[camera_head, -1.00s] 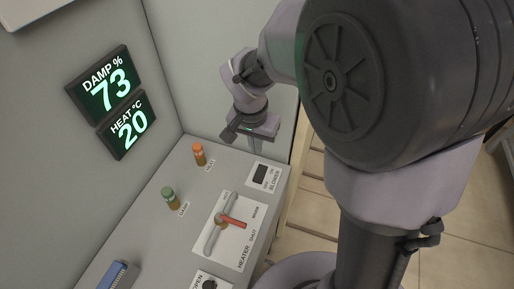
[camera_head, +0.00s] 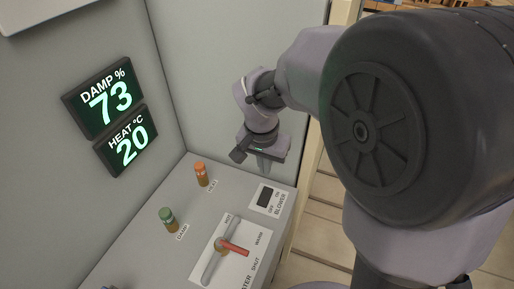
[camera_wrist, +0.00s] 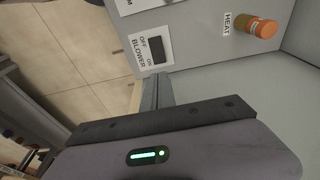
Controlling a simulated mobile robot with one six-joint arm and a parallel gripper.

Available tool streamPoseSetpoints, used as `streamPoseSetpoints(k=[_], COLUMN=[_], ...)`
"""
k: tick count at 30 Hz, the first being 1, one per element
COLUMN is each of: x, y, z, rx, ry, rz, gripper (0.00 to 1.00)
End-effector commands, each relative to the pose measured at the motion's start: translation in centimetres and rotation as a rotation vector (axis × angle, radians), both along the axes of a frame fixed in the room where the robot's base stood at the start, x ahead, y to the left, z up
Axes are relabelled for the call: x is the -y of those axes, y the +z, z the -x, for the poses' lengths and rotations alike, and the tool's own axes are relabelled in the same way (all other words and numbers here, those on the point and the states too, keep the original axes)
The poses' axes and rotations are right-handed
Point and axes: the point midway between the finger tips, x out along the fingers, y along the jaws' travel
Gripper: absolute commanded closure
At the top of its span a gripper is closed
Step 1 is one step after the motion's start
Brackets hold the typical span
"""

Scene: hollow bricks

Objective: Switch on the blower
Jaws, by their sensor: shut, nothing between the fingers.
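The blower switch (camera_head: 264,197) is a small black rocker on a white plate marked OFF, ON and BLOWER, at the far right end of the grey console (camera_head: 203,202). The black switch also shows in the wrist view (camera_wrist: 158,53); which way it is pressed cannot be told. My gripper (camera_head: 263,169) points down just behind the switch plate in the head view, apparently above the console's far end. In the wrist view my gripper (camera_wrist: 157,78) has its fingers together and empty, their tips just short of the plate. Contact cannot be told.
A red-handled heater lever (camera_head: 233,247) stands nearer on the console. An orange-capped HEAT lamp (camera_head: 201,174) and a green-capped DAMP lamp (camera_head: 169,220) stand to the left. Wall displays read DAMP 73 (camera_head: 108,101) and HEAT 20 (camera_head: 128,147). Tiled floor (camera_wrist: 85,45) lies beyond the console edge.

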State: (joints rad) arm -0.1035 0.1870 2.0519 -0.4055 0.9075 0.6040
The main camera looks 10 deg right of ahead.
Motion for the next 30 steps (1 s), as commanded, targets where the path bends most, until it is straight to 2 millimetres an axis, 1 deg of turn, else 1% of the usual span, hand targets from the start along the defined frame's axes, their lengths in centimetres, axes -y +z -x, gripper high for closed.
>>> streamPoseSetpoints(k=[1,6,12,15,20,30], x=[0.1,0.5,0.9,1.0,1.2,1.2], y=[-1.6,-5.4,-9.3,-10.5,-11.4,-11.3], z=[-0.1,-0.6,-1.2,-1.4,-1.6,-1.6], rx=[-0.004,-0.003,-0.001,-0.002,0.0,-0.005], ry=[0.0,-0.001,0.001,0.0,0.0,0.0], rz=[0.0,0.0,0.0,0.0,0.0,-0.002], gripper=[1.0,1.0,1.0,1.0,1.0,1.0])
